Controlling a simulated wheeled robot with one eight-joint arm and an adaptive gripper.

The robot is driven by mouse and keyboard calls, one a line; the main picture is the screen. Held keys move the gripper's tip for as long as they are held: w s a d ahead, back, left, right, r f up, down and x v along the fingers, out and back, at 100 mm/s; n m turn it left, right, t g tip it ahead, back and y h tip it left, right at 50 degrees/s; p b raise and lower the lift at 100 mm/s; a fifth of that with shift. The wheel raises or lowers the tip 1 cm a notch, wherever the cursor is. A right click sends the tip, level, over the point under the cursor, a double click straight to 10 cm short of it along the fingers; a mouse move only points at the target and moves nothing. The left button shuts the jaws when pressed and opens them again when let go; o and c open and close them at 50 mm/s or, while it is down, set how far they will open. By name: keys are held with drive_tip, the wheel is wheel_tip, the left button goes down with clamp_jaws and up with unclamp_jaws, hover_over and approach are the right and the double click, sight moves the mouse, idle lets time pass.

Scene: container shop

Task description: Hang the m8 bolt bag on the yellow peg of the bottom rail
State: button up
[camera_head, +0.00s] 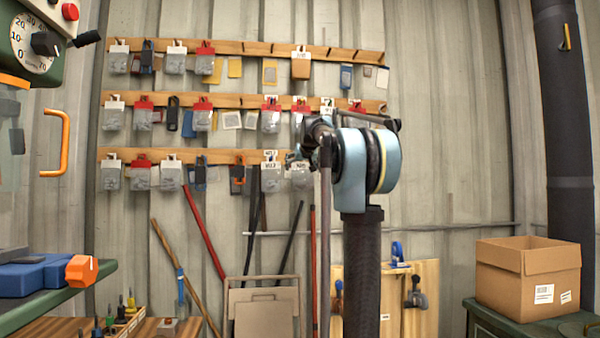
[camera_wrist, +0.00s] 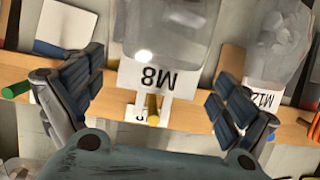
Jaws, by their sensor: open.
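The M8 bolt bag (camera_wrist: 160,32) is a clear bag with a white header marked M8, shown upside down in the wrist view. The yellow peg (camera_wrist: 153,110) shows at the slot of its header, against the wooden bottom rail (camera_wrist: 110,122); the bag appears to hang there. My gripper (camera_wrist: 155,75) is open, with one finger on each side of the header and visible gaps to both. In the head view my gripper (camera_head: 296,157) is at the right part of the bottom rail, partly hiding the M8 bag (camera_head: 301,180).
An M12 bag (camera_wrist: 270,70) hangs close beside my right finger. A green peg (camera_wrist: 16,90) sticks out beyond my left finger. Two upper rails (camera_head: 240,101) carry more bags. A cardboard box (camera_head: 525,275) stands at the right. Poles and a folded chair (camera_head: 264,308) lean below.

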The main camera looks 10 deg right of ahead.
drive_tip(key=v, duration=0.9)
drive_tip(key=shift+s, duration=0.35)
drive_tip(key=s+f+g, duration=0.3)
drive_tip(key=s+f, duration=1.3)
drive_tip(key=f, duration=0.5)
drive_tip(key=s+f+g, duration=0.4)
drive_tip(key=s+f, duration=1.1)
drive_tip(key=f, duration=0.6)
drive_tip(key=s+f+g, duration=0.4)
drive_tip(key=s+f, duration=1.2)
drive_tip(key=f, duration=0.5)
drive_tip(key=shift+s+a, duration=0.35)
drive_tip(key=shift+s, duration=0.05)
drive_tip(key=shift+f, duration=0.1)
drive_tip(key=shift+w+f+g, duration=0.2)
drive_tip(key=shift+w+g, duration=0.1)
drive_tip(key=shift+w, duration=0.2)
